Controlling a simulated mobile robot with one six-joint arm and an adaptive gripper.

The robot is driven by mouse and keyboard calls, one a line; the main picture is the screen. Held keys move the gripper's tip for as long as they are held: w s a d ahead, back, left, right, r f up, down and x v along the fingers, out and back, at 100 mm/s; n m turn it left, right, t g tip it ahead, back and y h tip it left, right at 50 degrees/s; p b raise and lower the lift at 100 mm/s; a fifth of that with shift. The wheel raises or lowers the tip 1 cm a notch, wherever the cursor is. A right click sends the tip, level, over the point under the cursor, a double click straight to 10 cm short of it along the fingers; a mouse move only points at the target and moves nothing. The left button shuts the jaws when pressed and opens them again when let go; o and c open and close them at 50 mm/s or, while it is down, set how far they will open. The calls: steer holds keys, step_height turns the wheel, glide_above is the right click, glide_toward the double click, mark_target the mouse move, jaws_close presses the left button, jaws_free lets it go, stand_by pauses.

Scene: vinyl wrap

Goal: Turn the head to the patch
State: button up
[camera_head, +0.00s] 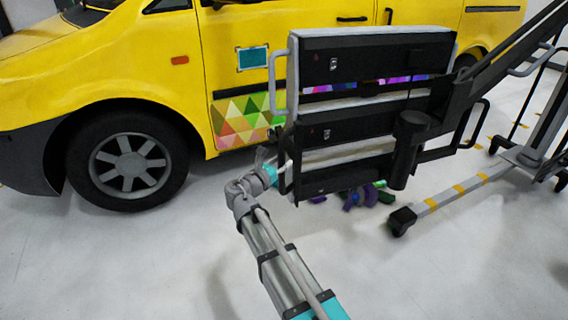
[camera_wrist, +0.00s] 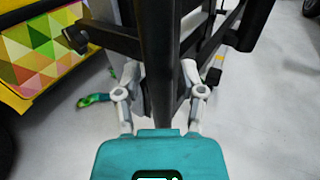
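The head is a lamp head (camera_head: 375,123) of black panels with pale edges, held on a dark arm in front of the yellow van. On the van, a teal rectangle (camera_head: 252,58) with a pale, marked border shows left of the head. Lower down is a patch of coloured triangles (camera_head: 243,120), partly hidden by the head. My gripper (camera_head: 270,162) is at the head's lower left handle (camera_head: 283,165). In the wrist view, my gripper's fingers (camera_wrist: 160,78) stand either side of a dark upright bar; whether they touch it is unclear.
The yellow van (camera_head: 130,60) fills the back, its front wheel (camera_head: 130,160) at left. A wheeled stand (camera_head: 470,190) with a yellow-striped leg is at right. Purple and green pieces (camera_head: 360,195) show below the head. The pale floor (camera_head: 110,270) in front is clear.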

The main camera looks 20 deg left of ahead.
jaws_close()
steer(key=shift+s+d, duration=1)
steer(key=shift+s, duration=0.25)
steer(key=shift+o, duration=1.9)
jaws_free()
steer(key=v, duration=1.2)
